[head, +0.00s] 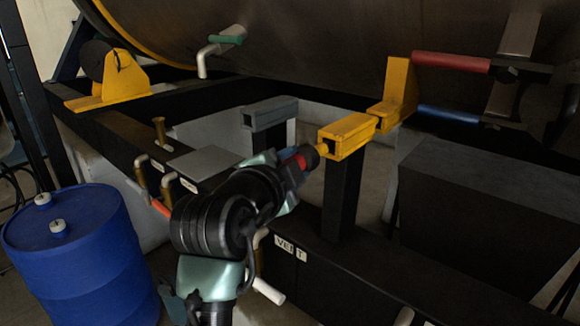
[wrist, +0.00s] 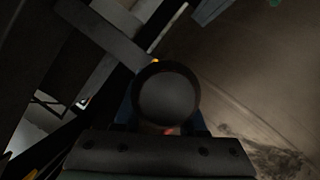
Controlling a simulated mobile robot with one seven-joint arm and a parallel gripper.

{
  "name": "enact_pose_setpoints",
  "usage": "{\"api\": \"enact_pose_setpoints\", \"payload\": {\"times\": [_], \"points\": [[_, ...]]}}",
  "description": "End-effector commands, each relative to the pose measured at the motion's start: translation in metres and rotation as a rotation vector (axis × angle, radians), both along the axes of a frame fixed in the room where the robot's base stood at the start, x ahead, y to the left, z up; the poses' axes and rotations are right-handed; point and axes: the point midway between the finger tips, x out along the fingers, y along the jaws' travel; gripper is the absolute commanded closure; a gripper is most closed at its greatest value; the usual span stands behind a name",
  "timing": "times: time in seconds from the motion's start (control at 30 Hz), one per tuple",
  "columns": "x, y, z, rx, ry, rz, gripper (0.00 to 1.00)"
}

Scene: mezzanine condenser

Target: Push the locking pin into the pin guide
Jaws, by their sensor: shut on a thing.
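The locking pin (head: 312,155) has a red part, a dark round collar and a yellowish tip pointing right. My gripper (head: 293,168) is shut on it. The pin guide, a yellow square-section block on a dark post (head: 348,134), is directly right of the pin. The tip meets or overlaps the guide's left end; I cannot tell whether it is inside the bore. In the wrist view the round dark end of the pin (wrist: 167,97) fills the middle, above the gripper body (wrist: 160,152), and hides the guide.
A second yellow bracket (head: 402,88) with red (head: 450,61) and blue (head: 448,113) handles is right of the guide. A grey guide-like block (head: 270,113) is behind on the left. A blue drum (head: 80,255) stands at left. The large cylinder (head: 350,40) overhangs above.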

Motion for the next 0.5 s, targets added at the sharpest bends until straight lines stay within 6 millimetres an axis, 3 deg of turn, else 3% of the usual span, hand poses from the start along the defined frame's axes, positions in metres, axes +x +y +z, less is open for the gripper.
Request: {"api": "enact_pose_setpoints", "payload": {"times": [0.5], "points": [[0.024,-0.026,0.006,-0.007,-0.016,-0.011,1.00]]}}
